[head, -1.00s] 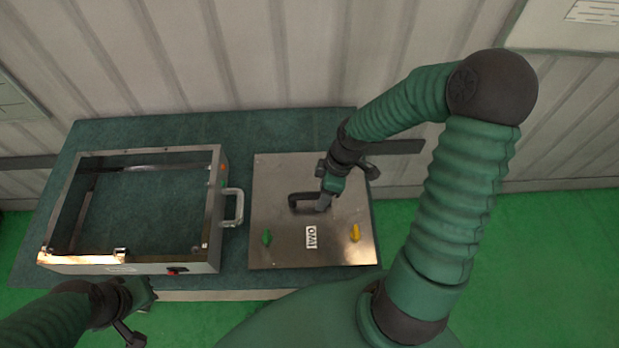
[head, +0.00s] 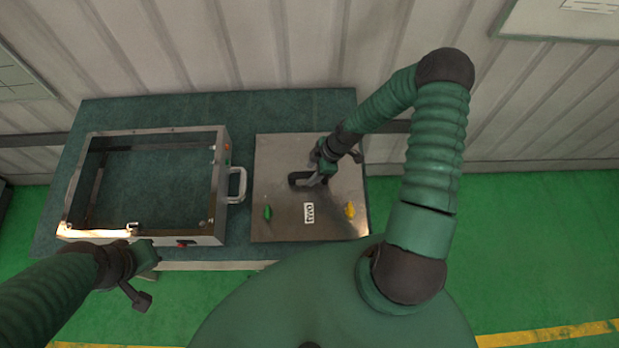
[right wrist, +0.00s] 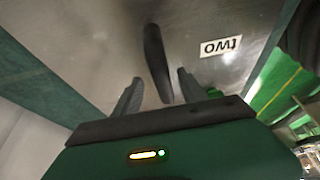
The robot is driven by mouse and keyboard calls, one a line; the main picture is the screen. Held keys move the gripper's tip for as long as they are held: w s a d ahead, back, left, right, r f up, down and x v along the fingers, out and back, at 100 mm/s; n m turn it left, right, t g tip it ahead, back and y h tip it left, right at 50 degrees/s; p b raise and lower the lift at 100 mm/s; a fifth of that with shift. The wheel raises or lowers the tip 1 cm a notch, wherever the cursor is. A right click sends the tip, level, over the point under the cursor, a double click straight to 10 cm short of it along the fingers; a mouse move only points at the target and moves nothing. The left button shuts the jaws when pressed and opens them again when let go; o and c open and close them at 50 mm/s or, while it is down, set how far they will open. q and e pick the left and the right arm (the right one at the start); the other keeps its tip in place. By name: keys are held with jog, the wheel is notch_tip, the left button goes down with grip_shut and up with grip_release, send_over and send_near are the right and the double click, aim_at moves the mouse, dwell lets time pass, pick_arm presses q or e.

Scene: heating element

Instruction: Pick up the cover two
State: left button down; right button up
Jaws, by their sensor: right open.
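The cover two (head: 285,225) is a flat metal plate with a "TWO" label, a dark handle, and a green and a yellow knob. It lies on the table, right of the metal frame box. My right gripper (head: 318,181) is at the cover's handle (head: 297,178). In the right wrist view the open fingers of the right gripper (right wrist: 155,90) stand on either side of the near end of the black handle (right wrist: 155,55), with gaps visible. The "TWO" label (right wrist: 221,47) shows there too. My left gripper (head: 150,262) is by the table's front edge; its fingers are unclear.
The open metal box (head: 205,240) with a side handle (head: 238,186) stands on the left of the green-topped table (head: 120,108). A corrugated wall (head: 250,50) is close behind the table. Green floor (head: 530,230) is free at the right.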

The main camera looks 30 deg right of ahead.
jog(key=shift+w+a+f, duration=0.1)
jog(key=shift+a+f, duration=0.15)
jog(key=shift+f, duration=0.3)
jog(key=shift+w+a+f, duration=0.1)
jog(key=shift+f, duration=0.25)
jog(key=shift+w+a, duration=0.15)
jog(key=shift+a, duration=0.4)
jog(key=shift+c, duration=0.9)
jog(key=c, duration=0.5)
jog(key=shift+d, duration=0.15)
grip_shut()
pick_arm(q)
jog(key=shift+a+r, duration=0.25)
jog(key=shift+r, duration=0.15)
pick_arm(e)
jog(key=shift+d, duration=0.2)
pick_arm(q)
jog(key=shift+s+a, duration=0.1)
pick_arm(e)
jog(key=shift+a, duration=0.2)
